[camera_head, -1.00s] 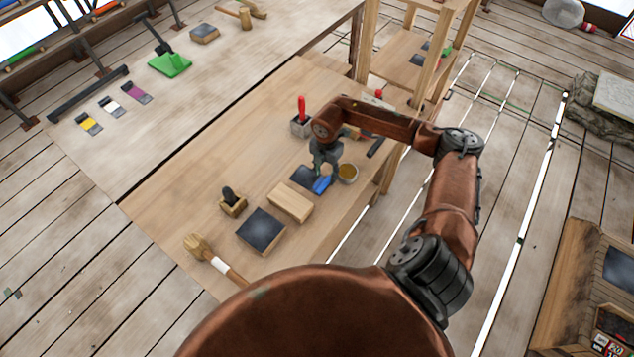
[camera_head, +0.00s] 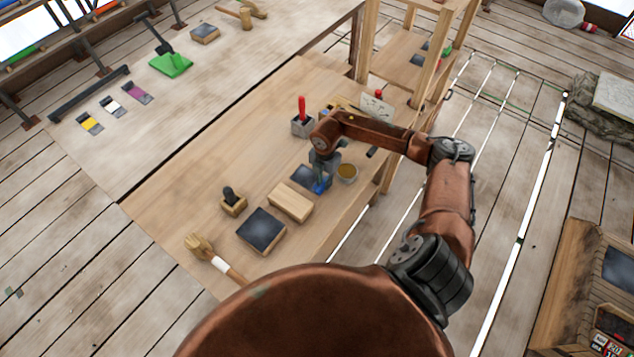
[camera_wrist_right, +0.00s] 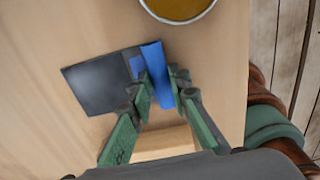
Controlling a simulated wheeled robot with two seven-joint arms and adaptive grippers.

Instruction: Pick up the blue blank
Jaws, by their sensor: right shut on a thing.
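The blue blank (camera_wrist_right: 155,62) is a narrow bright blue bar. In the right wrist view it lies between the green fingers of my right gripper (camera_wrist_right: 162,85), which are shut on it. Its far end sticks out past the fingertips. In the head view my right gripper (camera_head: 321,174) points down over the workbench, and the blue blank (camera_head: 322,187) shows just under it, partly hidden. A dark slate-like plate (camera_head: 303,177) lies beside the blank. I cannot tell whether the blank is clear of the bench. My left gripper is not in view.
A round bowl of amber stuff (camera_head: 347,172) stands close to the right of the gripper. A wooden block (camera_head: 290,202), a dark-topped block (camera_head: 261,231) and a wooden brush (camera_head: 212,258) are nearer. A grey holder with a red-handled tool (camera_head: 302,124) stands behind.

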